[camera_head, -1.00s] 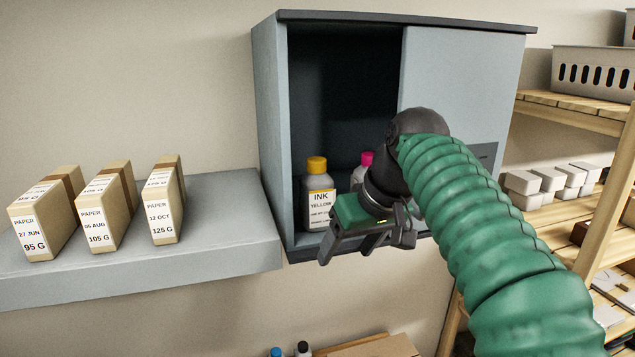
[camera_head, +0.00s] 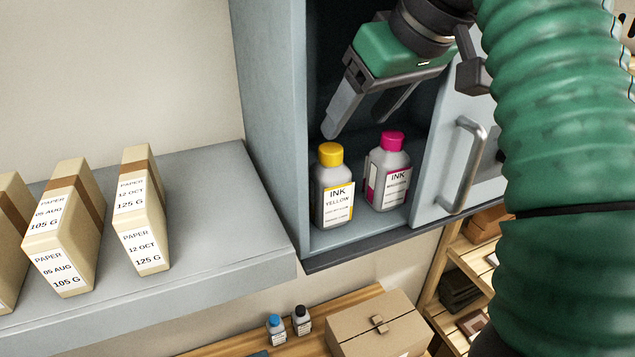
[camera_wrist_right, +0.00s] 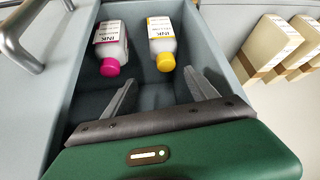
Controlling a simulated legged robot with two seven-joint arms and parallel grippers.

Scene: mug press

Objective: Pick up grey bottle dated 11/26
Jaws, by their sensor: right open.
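Two grey ink bottles stand upright in the open cabinet. The yellow-capped bottle (camera_head: 333,190) is labelled INK YELLOW; the magenta-capped bottle (camera_head: 388,175) stands to its right. Their dates are too small to read. Both also show in the right wrist view, yellow (camera_wrist_right: 161,40) and magenta (camera_wrist_right: 112,45). My left gripper is not in view.
The cabinet's left wall (camera_head: 270,110) and a door with a handle (camera_head: 463,165) flank the opening. Paper boxes (camera_head: 143,210) stand on the grey shelf (camera_head: 215,220) at left. A cardboard box (camera_head: 378,325) sits below, near the small bottles.

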